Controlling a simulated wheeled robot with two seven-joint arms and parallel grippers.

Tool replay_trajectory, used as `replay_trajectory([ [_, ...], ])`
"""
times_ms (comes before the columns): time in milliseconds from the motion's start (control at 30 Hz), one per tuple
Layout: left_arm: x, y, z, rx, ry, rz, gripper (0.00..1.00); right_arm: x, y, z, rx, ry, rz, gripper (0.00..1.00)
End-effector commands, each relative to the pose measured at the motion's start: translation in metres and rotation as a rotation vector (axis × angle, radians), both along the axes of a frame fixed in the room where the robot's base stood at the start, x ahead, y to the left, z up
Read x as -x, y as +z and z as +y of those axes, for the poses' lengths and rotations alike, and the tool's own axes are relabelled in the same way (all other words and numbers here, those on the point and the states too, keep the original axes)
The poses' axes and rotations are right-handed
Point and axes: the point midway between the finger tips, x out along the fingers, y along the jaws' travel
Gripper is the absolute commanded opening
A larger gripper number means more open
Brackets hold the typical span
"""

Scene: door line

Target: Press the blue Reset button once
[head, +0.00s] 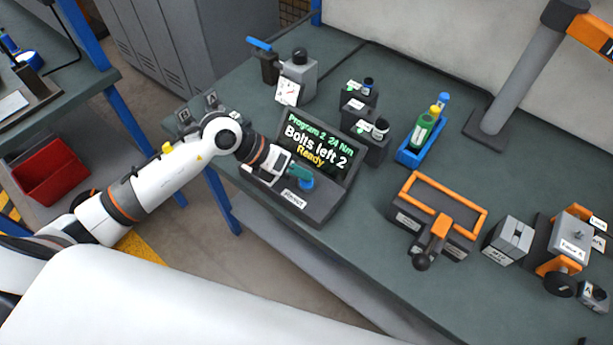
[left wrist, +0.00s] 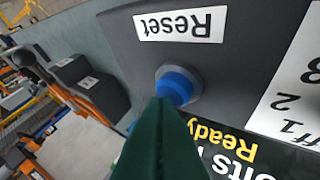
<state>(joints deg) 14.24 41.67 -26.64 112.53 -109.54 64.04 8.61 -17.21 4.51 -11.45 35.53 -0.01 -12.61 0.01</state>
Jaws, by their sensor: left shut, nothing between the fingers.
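The blue Reset button (head: 306,183) sits on the sloped front panel of the dark console (head: 325,204), beside a white "Reset" label (head: 293,199). The console's screen (head: 316,147) reads "Program 2, 24 Nm, Bolts left 2, Ready". In the left wrist view the round blue button (left wrist: 176,86) shows in a grey collar under the label (left wrist: 180,25). My left gripper (head: 298,172) is shut and empty, its green fingers close to the button. In the left wrist view the fingertips (left wrist: 160,102) overlap the button's lower edge; I cannot tell whether they touch it. My right gripper is not in view.
The workbench's front edge runs below the console.

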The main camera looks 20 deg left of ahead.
Motion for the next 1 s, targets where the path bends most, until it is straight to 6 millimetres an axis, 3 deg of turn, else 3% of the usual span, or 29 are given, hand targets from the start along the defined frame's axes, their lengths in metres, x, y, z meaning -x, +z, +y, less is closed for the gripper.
replay_trajectory([
  [200,0.0,0.014,0.0,0.0,0.0,0.0,0.0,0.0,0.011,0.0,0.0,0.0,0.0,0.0],
  [600,0.0,0.016,0.0,0.0,0.001,-0.001,0.0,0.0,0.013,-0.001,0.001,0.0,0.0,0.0],
  [1000,0.0,0.054,0.0,0.0,-0.001,-0.001,0.0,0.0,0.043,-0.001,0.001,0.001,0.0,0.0],
])
